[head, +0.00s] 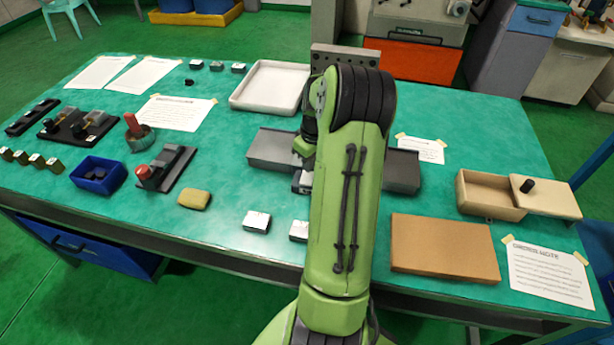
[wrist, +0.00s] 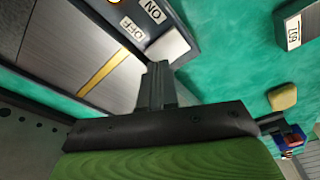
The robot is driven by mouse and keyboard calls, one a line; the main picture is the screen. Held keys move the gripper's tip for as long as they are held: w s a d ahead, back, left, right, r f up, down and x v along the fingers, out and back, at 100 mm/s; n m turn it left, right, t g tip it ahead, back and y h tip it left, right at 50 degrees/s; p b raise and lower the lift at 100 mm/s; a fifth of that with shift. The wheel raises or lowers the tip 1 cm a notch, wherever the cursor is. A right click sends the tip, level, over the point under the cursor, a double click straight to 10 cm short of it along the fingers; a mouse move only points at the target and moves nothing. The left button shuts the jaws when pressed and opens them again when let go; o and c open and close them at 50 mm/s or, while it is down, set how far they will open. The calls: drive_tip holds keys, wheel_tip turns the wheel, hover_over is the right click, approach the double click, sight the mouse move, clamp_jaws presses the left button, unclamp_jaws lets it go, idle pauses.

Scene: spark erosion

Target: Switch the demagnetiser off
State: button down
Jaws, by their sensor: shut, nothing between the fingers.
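The demagnetiser (head: 272,150) is a long grey block at the middle of the green table, its centre hidden behind my arm. In the wrist view its ribbed metal top (wrist: 75,45) has a gold strip, and a dark end panel carries an ON label (wrist: 153,11) and an OFF label (wrist: 132,28). A lit amber spot (wrist: 113,2) shows at the top edge. A pale block-like part (wrist: 172,46) lies beside the OFF label; I cannot tell if it is the switch. My gripper (wrist: 159,70) is shut and empty, its fingertips close to that part; contact is unclear.
A yellow sponge (head: 194,199) and small metal blocks (head: 256,220) lie left of my arm. A white tray (head: 270,87) stands behind. A brown board (head: 444,247) and an open wooden box (head: 490,195) are at the right.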

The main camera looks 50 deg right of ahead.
drive_tip(key=shift+f+b, duration=0.5)
drive_tip(key=shift+f, duration=0.3)
drive_tip(key=shift+r, duration=0.1)
wheel_tip(320, 180, up, 7)
drive_tip(key=p, duration=0.5)
drive_tip(key=shift+p, duration=0.4)
